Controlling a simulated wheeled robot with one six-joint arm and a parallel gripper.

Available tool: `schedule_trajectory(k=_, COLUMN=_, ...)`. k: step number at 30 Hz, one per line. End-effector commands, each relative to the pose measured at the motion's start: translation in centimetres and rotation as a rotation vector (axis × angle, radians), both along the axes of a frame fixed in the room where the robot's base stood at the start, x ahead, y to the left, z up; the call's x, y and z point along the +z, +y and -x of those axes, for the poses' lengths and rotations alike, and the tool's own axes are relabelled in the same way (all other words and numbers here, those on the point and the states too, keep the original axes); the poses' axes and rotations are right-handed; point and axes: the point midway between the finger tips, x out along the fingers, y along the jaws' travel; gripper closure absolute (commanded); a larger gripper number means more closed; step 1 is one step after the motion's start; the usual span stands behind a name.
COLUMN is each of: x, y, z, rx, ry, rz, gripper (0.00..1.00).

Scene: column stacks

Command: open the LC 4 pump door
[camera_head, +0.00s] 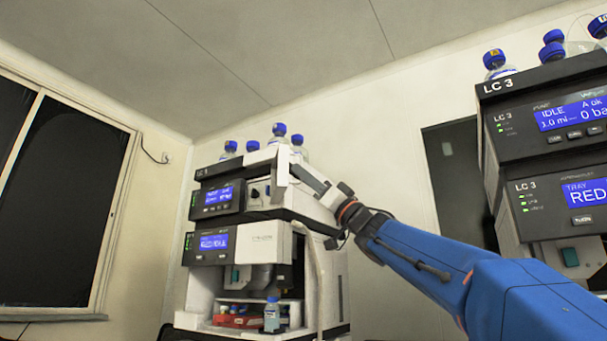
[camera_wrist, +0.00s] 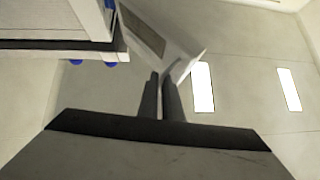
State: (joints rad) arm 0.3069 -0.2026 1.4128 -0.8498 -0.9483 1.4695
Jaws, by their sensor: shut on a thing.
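The LC 4 pump door (camera_head: 282,174) is a white panel on the upper module of the middle instrument stack; that stack's label is too small to read. The door stands swung out from the module front, seen nearly edge-on, and the pump's inner face with a dark knob shows beside it. In the wrist view the door (camera_wrist: 183,42) is a tilted white panel with a brownish window, angled away from the instrument body. My gripper (camera_head: 298,172) is at the door's edge. In the wrist view my gripper's fingers (camera_wrist: 161,82) are close together on that edge.
Blue-capped bottles (camera_head: 279,130) stand on top of the middle stack. A lower module with a blue display (camera_head: 213,242) and an open bay with a bottle (camera_head: 272,315) lies below. Another stack labelled LC 3 (camera_head: 540,120) stands at right. A window (camera_head: 60,190) is at left.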

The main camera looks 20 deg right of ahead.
Motion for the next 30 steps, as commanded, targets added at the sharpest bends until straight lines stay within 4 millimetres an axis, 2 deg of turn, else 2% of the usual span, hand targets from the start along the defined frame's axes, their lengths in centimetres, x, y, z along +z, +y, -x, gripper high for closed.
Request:
schedule_trajectory(k=1, x=-0.7, y=-0.3, z=-0.9, rx=-0.004, ry=0.016, rz=-0.003, gripper=1.00)
schedule_trajectory(k=4, x=-0.7, y=-0.3, z=-0.9, rx=-0.004, ry=0.016, rz=-0.003, gripper=1.00)
schedule_trajectory(k=6, x=-0.7, y=-0.3, z=-0.9, rx=-0.004, ry=0.015, rz=-0.003, gripper=0.78)
schedule_trajectory(k=7, x=-0.6, y=-0.2, z=-0.9, rx=-0.004, ry=0.015, rz=-0.003, gripper=0.76)
schedule_trajectory(k=22, x=-0.4, y=-0.2, z=0.0, rx=-0.003, ry=0.003, rz=-0.001, gripper=0.76)
schedule_trajectory(k=30, x=-3.0, y=-2.0, z=1.9, rx=-0.004, ry=0.004, rz=-0.002, gripper=0.76)
